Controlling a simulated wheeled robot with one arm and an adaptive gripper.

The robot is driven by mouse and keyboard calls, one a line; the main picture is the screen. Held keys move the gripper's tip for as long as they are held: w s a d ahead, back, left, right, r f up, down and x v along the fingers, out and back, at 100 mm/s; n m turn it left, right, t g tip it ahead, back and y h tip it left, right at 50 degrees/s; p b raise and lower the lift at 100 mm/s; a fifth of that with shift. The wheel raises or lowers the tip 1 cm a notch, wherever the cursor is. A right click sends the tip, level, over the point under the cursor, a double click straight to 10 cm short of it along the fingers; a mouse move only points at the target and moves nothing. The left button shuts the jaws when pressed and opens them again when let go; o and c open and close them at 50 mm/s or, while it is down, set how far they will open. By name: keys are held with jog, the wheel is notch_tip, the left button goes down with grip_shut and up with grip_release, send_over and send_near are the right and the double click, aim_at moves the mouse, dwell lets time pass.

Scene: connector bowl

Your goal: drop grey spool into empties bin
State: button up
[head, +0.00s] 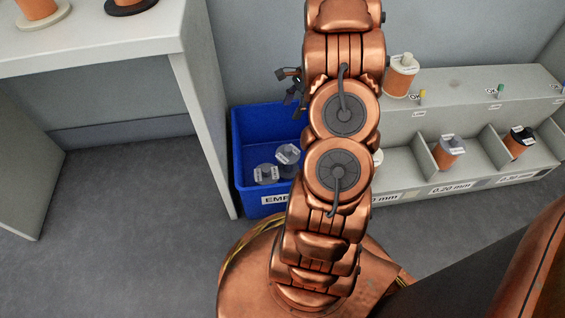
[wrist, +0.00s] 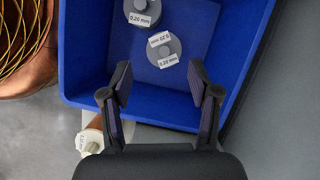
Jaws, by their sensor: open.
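The blue empties bin (head: 240,165) stands on the floor left of my arm, its front label partly hidden. It fills much of the wrist view (wrist: 85,60). Two grey spools lie inside on its bottom: one (head: 265,174) and another (head: 288,154). In the wrist view one grey spool (wrist: 141,10) is at the top, cut by the frame edge, and the other (wrist: 164,50) lies just beyond my fingertips; both carry 0.20 mm labels. My gripper (wrist: 160,75) is open and empty over the bin. In the head view it (head: 290,88) shows partly behind my arm.
A grey rack (head: 430,115) right of the bin holds copper-wound spools, one (head: 401,75) on its top and others (head: 448,151) in bays. A white table (head: 110,45) stands at left with spools on it. A pale-flanged spool (wrist: 90,142) is outside the bin.

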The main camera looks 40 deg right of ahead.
jog(key=v, duration=0.6)
jog(key=shift+r, duration=0.35)
jog(key=shift+s+d, duration=0.1)
jog(key=shift+d, duration=0.05)
jog(key=s+a+r+n+g+h+p, duration=0.15)
jog(key=a+r+n+p, duration=0.35)
jog(key=a+r+p, duration=0.9)
jog(key=s+a+r+n+g+p, duration=0.1)
jog(key=s+a+r+n+p, duration=0.2)
jog(key=a+r+n+p, duration=1.05)
jog(key=s+a+r+n+h+p, duration=0.1)
jog(key=s+a+r+p, duration=0.3)
jog(key=r, duration=0.8)
jog(key=s+a+r+n+h+p, duration=0.1)
jog(key=s+a+r+n+p, duration=0.2)
jog(key=s+r+p, duration=0.6)
jog(key=s+a+r+g, duration=0.1)
jog(key=s+a+r, duration=0.1)
jog(key=s+r, duration=0.2)
jog(key=shift+s+r, duration=0.3)
